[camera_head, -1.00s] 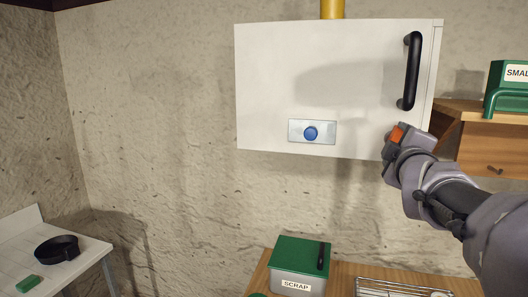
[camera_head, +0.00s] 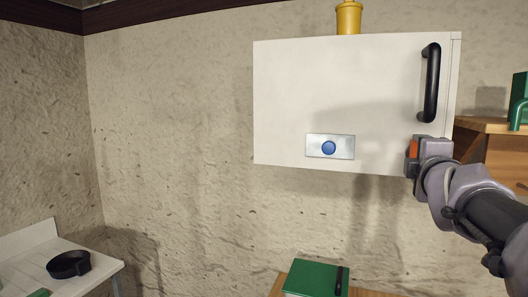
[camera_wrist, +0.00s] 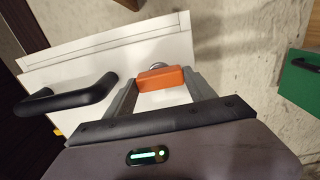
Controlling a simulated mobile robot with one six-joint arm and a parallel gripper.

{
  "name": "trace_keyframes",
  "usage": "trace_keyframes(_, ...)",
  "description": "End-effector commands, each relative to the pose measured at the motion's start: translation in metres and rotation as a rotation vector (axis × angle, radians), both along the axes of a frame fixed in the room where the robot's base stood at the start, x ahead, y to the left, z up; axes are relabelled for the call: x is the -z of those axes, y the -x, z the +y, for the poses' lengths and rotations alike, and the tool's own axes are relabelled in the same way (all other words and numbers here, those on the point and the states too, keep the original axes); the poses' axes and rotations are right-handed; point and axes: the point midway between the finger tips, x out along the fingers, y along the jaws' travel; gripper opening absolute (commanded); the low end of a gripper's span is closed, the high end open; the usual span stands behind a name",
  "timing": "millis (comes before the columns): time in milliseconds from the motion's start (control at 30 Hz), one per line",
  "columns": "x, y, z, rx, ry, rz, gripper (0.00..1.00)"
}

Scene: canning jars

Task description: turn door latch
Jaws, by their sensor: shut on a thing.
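The white cabinet door (camera_head: 340,90) is on the wall in the head view, with a black bar handle (camera_head: 431,85) at its right side. The orange latch (camera_head: 414,148) is at the door's lower right, below the handle. My gripper (camera_head: 412,157) is at the latch. In the wrist view the orange latch (camera_wrist: 161,78) lies between the two grey fingers, with a round metal piece partly hidden behind it. My gripper is shut on it. The black handle (camera_wrist: 72,97) is beside the left finger, apart from it. The door looks closed.
A plate with a blue button (camera_head: 329,148) is low on the door. A yellow pipe (camera_head: 348,18) rises above the cabinet. A wooden cabinet (camera_head: 505,160) is close on the right behind my arm. A green-lidded box (camera_head: 312,278) stands below. The wall to the left is clear.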

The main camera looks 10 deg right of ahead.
Motion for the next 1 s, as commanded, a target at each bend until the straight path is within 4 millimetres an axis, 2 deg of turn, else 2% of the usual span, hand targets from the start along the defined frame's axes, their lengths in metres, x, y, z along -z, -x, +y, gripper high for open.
trace_keyframes(167, 0.000, 0.000, 0.000, 0.000, 0.003, 0.001, 0.23)
trace_keyframes(200, 0.000, 0.000, 0.000, 0.000, 0.003, 0.001, 0.69)
trace_keyframes(300, 0.000, 0.000, 0.000, 0.000, 0.002, 0.000, 0.85)
trace_keyframes(667, -0.001, 0.005, 0.003, 0.000, 0.001, 0.000, 0.85)
trace_keyframes(767, -0.002, 0.021, 0.013, 0.000, 0.003, -0.002, 0.85)
trace_keyframes(1000, -0.007, 0.087, 0.053, 0.001, 0.003, -0.002, 0.85)
